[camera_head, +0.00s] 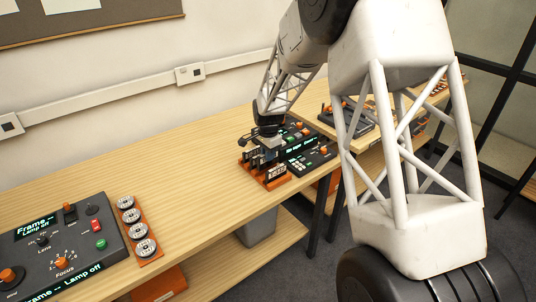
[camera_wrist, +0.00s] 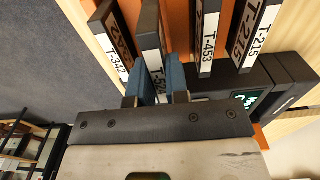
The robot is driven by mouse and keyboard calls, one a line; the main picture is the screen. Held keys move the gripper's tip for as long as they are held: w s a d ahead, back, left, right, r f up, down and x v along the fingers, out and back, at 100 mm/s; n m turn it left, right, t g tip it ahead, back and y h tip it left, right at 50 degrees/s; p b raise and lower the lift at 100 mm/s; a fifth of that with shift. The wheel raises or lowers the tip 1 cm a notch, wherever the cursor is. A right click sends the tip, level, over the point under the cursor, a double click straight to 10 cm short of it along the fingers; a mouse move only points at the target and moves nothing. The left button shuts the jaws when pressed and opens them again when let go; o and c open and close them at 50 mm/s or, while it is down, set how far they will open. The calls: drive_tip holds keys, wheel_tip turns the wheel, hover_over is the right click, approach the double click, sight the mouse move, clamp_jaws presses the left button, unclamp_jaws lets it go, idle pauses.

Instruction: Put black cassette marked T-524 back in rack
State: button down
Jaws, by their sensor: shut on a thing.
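My gripper (camera_wrist: 156,64) is shut on the black cassette marked T-524 (camera_wrist: 149,30), its blue fingers on either side of the white label, which they partly cover. The cassette stands in line with the others over the orange rack (camera_wrist: 180,28), between T-342 (camera_wrist: 107,40) and T-453 (camera_wrist: 208,38). I cannot tell whether its bottom rests in the slot. In the head view, my gripper (camera_head: 263,150) is at the orange rack (camera_head: 273,183) on the table, and the held cassette is too small to read.
A control panel (camera_head: 65,245) and an orange strip of round reels (camera_head: 139,230) occupy the table's left; the middle is clear.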

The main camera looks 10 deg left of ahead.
sight(268, 166)
drive_tip(key=shift+f, duration=0.2)
drive_tip(key=shift+f, duration=0.55)
drive_tip(key=shift+f, duration=0.25)
drive_tip(key=shift+f, duration=0.35)
drive_tip(key=shift+f, duration=0.35)
idle(1.4)
drive_tip(key=c, duration=1)
unclamp_jaws()
drive_tip(key=shift+c, duration=0.2)
drive_tip(key=shift+r, duration=0.1)
drive_tip(key=shift+r, duration=3.4)
